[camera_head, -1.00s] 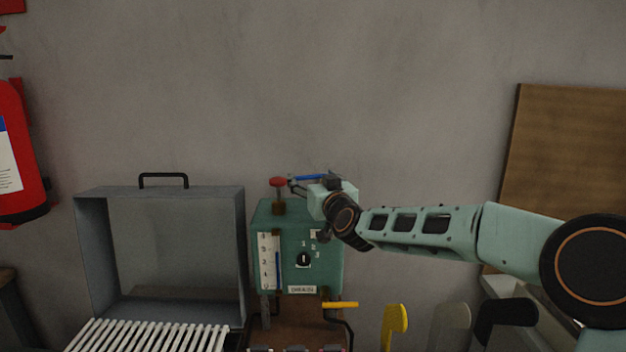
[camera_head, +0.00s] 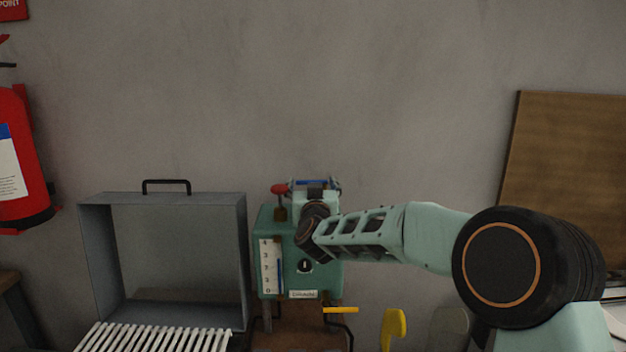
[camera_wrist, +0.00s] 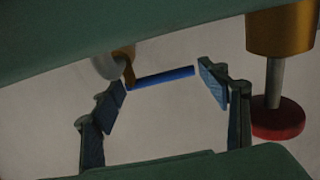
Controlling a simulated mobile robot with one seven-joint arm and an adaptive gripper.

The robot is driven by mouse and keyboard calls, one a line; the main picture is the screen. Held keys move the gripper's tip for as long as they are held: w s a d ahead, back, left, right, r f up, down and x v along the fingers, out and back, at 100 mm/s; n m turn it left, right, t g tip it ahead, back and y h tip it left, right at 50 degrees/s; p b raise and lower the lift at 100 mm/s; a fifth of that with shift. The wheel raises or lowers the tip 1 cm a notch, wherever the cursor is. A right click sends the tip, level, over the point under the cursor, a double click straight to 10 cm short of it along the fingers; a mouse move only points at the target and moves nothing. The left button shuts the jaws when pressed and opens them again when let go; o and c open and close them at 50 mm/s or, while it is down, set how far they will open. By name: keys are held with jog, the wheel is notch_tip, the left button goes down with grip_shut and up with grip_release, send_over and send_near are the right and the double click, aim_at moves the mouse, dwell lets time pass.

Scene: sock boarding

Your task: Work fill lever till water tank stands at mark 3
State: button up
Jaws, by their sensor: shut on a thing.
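The green machine (camera_head: 262,228) stands against the wall, with a white scale (camera_head: 266,268) numbered 0 to 4 on its front. Beside the scale is a thin blue water column (camera_head: 279,276); its top looks near mark 3, perhaps a little below, too small to read exactly. The blue fill lever handle (camera_head: 312,182) is at the machine's top, behind my gripper (camera_head: 314,186).
A red knob (camera_head: 280,188) on a post stands just left of my gripper; it also shows in the wrist view (camera_wrist: 278,119). A grey open box (camera_head: 120,198) with a white slatted rack is to the left. Yellow (camera_head: 394,325) and grey upright shapes stand at the lower right.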

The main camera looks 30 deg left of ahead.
jog(key=shift+w+a+m+h, duration=0.1)
jog(key=shift+m+h, duration=0.2)
jog(key=shift+h, duration=0.1)
jog(key=o, duration=1.4)
jog(key=shift+f, duration=0.1)
